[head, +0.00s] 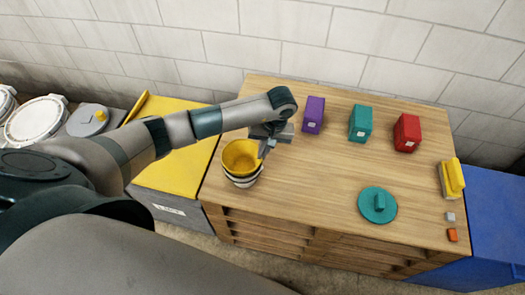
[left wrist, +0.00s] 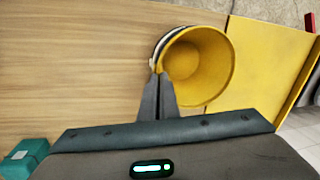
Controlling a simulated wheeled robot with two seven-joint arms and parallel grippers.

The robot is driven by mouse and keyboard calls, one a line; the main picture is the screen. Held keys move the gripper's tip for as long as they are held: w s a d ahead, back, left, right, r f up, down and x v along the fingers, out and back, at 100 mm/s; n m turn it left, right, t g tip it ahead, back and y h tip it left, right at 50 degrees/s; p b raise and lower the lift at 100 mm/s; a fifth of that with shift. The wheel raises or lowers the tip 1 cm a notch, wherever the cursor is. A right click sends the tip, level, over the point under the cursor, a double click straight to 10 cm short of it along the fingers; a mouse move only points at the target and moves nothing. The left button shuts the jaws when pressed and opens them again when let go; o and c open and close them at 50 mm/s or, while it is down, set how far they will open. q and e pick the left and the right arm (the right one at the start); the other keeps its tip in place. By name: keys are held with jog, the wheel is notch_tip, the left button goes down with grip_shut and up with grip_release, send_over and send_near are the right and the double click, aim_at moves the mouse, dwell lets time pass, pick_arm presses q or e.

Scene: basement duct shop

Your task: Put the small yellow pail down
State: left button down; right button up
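The small yellow pail (head: 240,156) is upright at the left end of the wooden bench top, its open mouth facing up. White and dark bands show just beneath it, like other pails it is stacked on or in; I cannot tell how far it sits down in them. My left gripper (head: 265,149) is at the pail's right rim. In the left wrist view the fingers (left wrist: 162,78) are close together on the rim of the yellow pail (left wrist: 197,65), whose inside looks empty. My right gripper is not in view.
Purple (head: 313,115), teal (head: 360,123) and red (head: 406,133) boxes stand along the back of the bench (head: 310,185). A teal round lid (head: 377,205) lies front right. A yellow object (head: 452,178) and small blocks lie at the right edge. The bench middle is clear.

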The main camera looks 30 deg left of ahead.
pick_arm(q)
jog(key=shift+f, duration=0.35)
jog(key=shift+f+b, duration=0.25)
jog(key=shift+b, duration=0.25)
jog(key=c, duration=2)
grip_release()
